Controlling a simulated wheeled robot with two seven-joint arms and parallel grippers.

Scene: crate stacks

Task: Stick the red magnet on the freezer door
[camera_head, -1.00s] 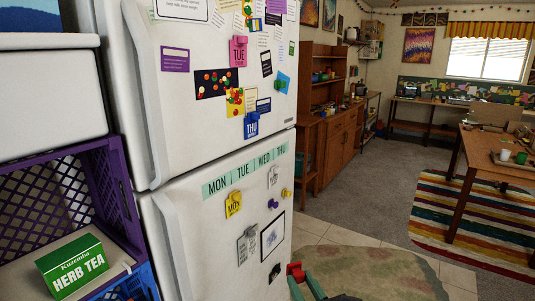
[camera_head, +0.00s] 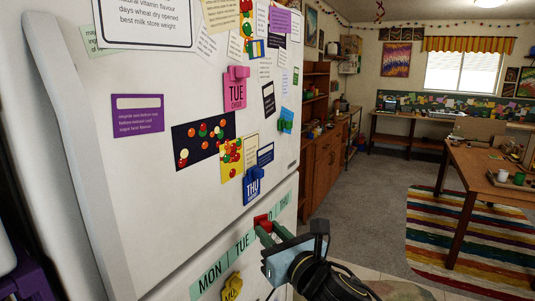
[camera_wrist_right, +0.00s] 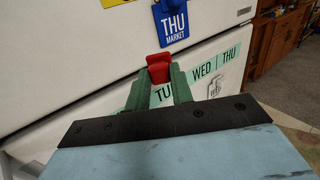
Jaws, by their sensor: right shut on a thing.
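The red magnet (camera_head: 261,220) is held between the green fingertips of my right gripper (camera_head: 266,226), which is shut on it. In the right wrist view the red magnet (camera_wrist_right: 159,66) sticks out beyond the fingertips, just below the blue THU card. The white fridge has an upper door (camera_head: 140,195) and a lower door (camera_wrist_right: 90,135); which one is the freezer is not marked. The magnet shows near the seam between them, over the MON-TUE-WED-THU strip (camera_head: 240,242). I cannot tell whether it touches the door. My left gripper is not in view.
The upper door carries a purple note (camera_head: 137,114), a dark card with round magnets (camera_head: 203,138), a pink TUE card (camera_head: 235,92) and a blue THU card (camera_head: 253,187). A yellow card (camera_head: 231,287) is on the lower door. Open floor (camera_head: 385,205) lies to the right.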

